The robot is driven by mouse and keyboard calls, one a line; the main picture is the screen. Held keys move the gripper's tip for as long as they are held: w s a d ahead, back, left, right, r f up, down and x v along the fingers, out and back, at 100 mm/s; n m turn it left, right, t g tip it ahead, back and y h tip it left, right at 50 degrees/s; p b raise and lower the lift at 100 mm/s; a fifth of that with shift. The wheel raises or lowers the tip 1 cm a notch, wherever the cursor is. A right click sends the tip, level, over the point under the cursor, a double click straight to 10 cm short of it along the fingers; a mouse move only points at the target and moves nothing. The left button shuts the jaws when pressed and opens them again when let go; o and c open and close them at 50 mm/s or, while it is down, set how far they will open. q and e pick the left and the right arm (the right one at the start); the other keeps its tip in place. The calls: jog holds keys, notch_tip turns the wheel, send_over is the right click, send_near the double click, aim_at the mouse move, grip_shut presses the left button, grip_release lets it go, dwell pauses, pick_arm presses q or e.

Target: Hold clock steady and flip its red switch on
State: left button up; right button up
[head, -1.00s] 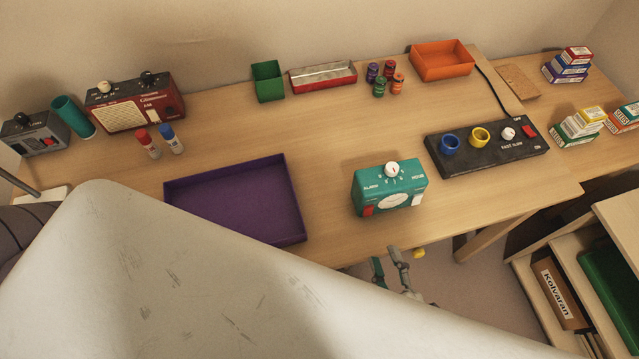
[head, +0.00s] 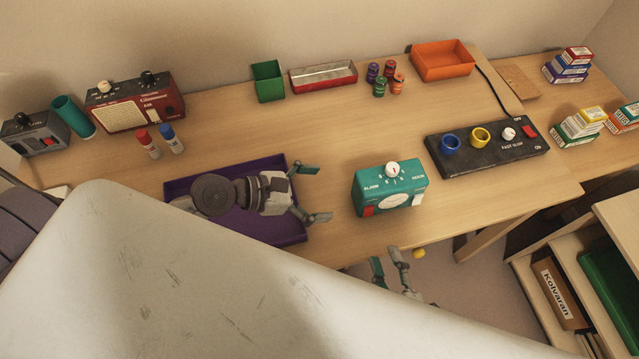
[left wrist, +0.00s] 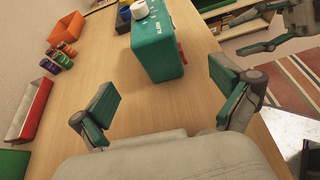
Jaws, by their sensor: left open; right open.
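The clock (head: 389,190) is a teal box with a white knob on top and a pale dial on its front. It stands upright on the desk. Its red switch (head: 369,211) is at the lower left of the front in the head view. My left gripper (head: 318,193) is open, left of the clock, its fingers pointing at it without touching. In the left wrist view the clock (left wrist: 158,48) lies ahead between and beyond the open fingers (left wrist: 165,98). My right gripper (head: 385,262) is open and empty, in front of the desk edge below the clock.
A purple tray (head: 178,187) lies under my left arm. A black panel (head: 487,160) with knobs is right of the clock. Behind are a green box (head: 267,80), a red tray (head: 322,88), several small spools (head: 380,88) and an orange box (head: 442,60). Desk behind the clock is clear.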

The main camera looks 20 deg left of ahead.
aim_at(376, 188)
pick_arm(q)
jog(key=x, duration=0.9)
jog(key=r+x, duration=0.1)
jog(key=x, duration=0.3)
jog(key=shift+w+d+f, duration=0.15)
jog(key=shift+w+d, duration=0.15)
jog(key=shift+w, duration=0.2)
